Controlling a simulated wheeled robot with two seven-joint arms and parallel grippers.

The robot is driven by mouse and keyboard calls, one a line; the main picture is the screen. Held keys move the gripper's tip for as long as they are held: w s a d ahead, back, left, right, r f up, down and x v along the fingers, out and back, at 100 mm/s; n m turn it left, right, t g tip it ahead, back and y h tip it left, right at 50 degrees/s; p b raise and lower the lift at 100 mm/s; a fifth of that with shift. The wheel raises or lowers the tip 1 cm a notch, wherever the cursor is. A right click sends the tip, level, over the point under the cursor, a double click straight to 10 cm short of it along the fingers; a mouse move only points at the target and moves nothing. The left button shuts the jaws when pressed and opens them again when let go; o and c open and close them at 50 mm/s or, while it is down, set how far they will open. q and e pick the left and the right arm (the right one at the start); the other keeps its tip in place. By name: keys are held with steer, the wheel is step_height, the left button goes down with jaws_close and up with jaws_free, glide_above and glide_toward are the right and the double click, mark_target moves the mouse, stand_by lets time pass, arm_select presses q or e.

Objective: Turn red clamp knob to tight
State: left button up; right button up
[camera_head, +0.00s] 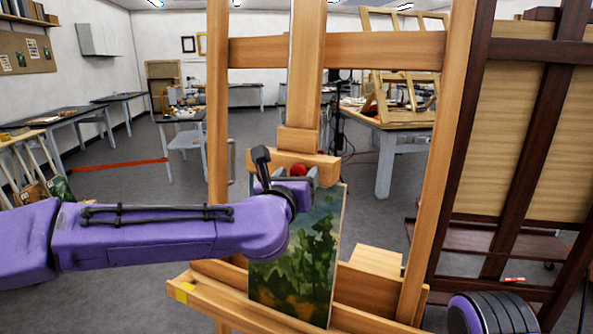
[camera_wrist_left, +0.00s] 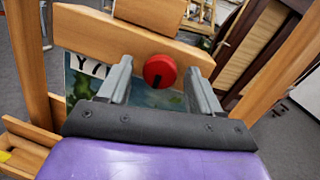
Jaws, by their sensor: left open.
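The red clamp knob (camera_head: 298,170) sits on the wooden clamp block (camera_head: 318,160) of the light wooden easel, above a green landscape painting (camera_head: 305,270). In the left wrist view the knob (camera_wrist_left: 160,70) is round with a dark mark at its lower edge. My left gripper (camera_head: 297,174) is open, with its grey fingers on either side of the knob. In the left wrist view the fingers (camera_wrist_left: 160,82) stand apart from the knob, with gaps at both sides. My purple left arm hides part of the painting. My right gripper is not seen.
The easel's uprights (camera_head: 217,120) stand either side of the clamp, and its ledge (camera_head: 200,300) runs below. A dark wooden easel (camera_head: 500,180) stands close at the right. Tables (camera_head: 385,160) stand behind, with open grey floor between.

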arm_select(q)
steer(key=c, duration=1)
steer(key=shift+c, duration=0.2)
steer(key=shift+f, duration=0.1)
